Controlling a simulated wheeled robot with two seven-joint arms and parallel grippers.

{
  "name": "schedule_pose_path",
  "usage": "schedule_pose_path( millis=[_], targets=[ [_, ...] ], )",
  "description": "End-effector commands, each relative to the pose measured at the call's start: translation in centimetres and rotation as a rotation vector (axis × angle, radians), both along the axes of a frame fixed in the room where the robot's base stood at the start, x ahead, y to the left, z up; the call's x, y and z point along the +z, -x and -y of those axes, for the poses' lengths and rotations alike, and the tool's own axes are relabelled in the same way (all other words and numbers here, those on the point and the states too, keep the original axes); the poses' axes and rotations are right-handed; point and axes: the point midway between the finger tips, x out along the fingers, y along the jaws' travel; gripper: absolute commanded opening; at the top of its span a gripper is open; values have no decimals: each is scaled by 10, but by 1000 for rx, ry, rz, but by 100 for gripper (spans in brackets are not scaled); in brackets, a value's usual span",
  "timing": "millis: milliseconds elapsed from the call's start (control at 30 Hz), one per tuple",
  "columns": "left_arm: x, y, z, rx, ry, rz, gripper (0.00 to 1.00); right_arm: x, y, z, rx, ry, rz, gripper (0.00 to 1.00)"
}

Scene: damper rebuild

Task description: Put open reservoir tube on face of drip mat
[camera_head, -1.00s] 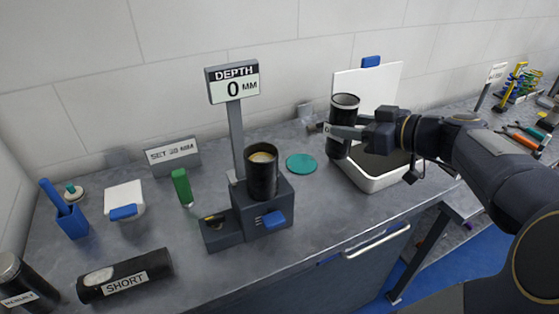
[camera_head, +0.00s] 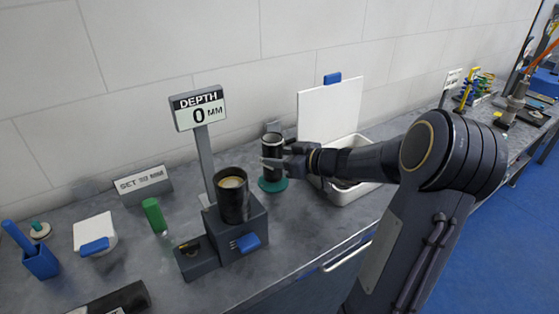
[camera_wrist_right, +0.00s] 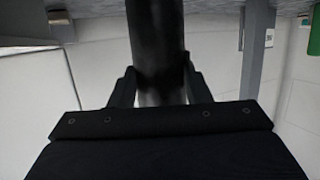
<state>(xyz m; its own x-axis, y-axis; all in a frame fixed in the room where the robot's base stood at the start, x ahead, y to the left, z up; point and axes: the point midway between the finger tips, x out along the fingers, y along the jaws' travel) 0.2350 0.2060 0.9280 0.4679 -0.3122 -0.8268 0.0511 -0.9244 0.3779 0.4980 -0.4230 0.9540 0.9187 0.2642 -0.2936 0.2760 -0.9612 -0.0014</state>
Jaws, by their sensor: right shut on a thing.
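The open reservoir tube (camera_head: 272,145), a black cylinder with an open top, is upright in my right gripper (camera_head: 274,162). The gripper comes from the right and is shut around the tube's middle. The drip mat (camera_head: 283,186), a flat teal disc on the bench, lies directly under the tube. The tube's lower end is at the mat; I cannot tell whether it touches or hovers just above. In the right wrist view the tube (camera_wrist_right: 157,45) stands between the two fingers; the mat does not show there. My left gripper is not in view.
Left of the tube stands the depth gauge (camera_head: 199,110), reading 0 MM, with another black cylinder (camera_head: 232,203) in its block. A white tray (camera_head: 348,197) and upright white board (camera_head: 322,112) are close on the right. A green cylinder (camera_head: 154,215) stands farther left.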

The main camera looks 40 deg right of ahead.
Motion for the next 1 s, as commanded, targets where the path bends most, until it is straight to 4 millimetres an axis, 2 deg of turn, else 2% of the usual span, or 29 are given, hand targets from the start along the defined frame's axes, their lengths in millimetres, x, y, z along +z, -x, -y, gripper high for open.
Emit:
schedule_pose_path(
  millis=[100, 367, 600, 633, 767, 1000],
  targets=[
    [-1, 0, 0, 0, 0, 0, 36, -11, 0, 0, -1, 0, 2, 0],
    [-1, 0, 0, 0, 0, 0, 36, -12, 0, 0, 1, 1, 3, 0],
    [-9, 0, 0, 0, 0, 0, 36, -16, 0, 0, 0, 2, 4, 0],
    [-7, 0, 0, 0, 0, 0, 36, -16, 1, 0, 0, 2, 2, 48],
    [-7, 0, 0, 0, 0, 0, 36, -16, 0, 0, 0, 2, 2, 65],
    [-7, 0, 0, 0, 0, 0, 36, -16, 0, 0, 0, 1, 1, 65]
  ],
)
